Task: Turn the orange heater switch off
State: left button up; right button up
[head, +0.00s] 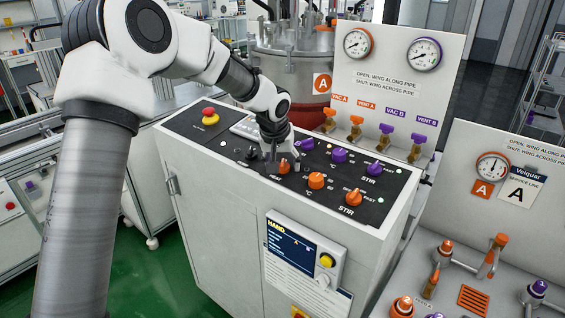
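The orange heater switch (284,166) is a small knob in the front row of the dark control panel (222,146), with a HEAT label just below it. My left gripper (275,157) points down at the panel right by this knob. Its fingers are small and dark here, and I cannot tell whether they touch the knob or how far apart they are. The gripper partly hides the panel behind the knob. The knob's exact pointing direction is too small to read. My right gripper is not in view.
Orange knobs (316,180) and (353,198) stand to the right, with purple knobs (339,156) behind. A red emergency button (210,116) is at the panel's left. Valves (388,139) and gauges (357,43) rise behind. A HAND display (292,247) is on the cabinet front.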

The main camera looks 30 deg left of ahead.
pick_arm(q)
jog(key=v, duration=1.2)
jog(key=shift+f, duration=0.1)
jog(key=shift+s+d, duration=0.1)
